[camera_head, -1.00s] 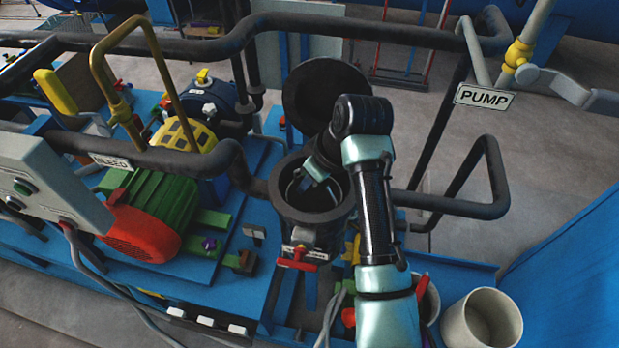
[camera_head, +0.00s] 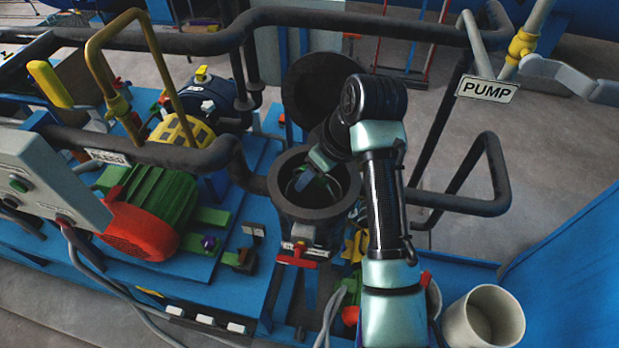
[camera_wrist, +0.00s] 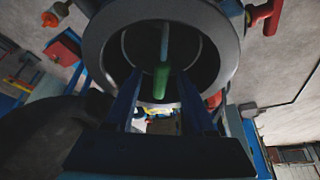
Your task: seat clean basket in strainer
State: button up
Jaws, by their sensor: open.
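The strainer (camera_head: 314,215) is a dark upright cylinder with a wide flat rim, and its round lid (camera_head: 312,92) stands open behind it. My gripper (camera_head: 304,182) is open, with its fingers in the strainer's mouth. In the wrist view the strainer's rim (camera_wrist: 101,42) circles a dark inside. A green handle-like piece (camera_wrist: 161,80) with a pale rod shows between my open fingers (camera_wrist: 160,92); I cannot tell whether they touch it. The clean basket is not clearly seen; a dark inner wall inside the strainer may be it. My wrist hides part of the mouth.
A red-handled valve (camera_head: 297,262) is on the strainer's front. Dark pipes pass left and right, one with a PUMP sign (camera_head: 486,89). A green and red motor (camera_head: 150,212) stands left. A beige bucket (camera_head: 463,325) is at lower right; my arm partly hides another container (camera_head: 433,298).

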jog(key=v, duration=1)
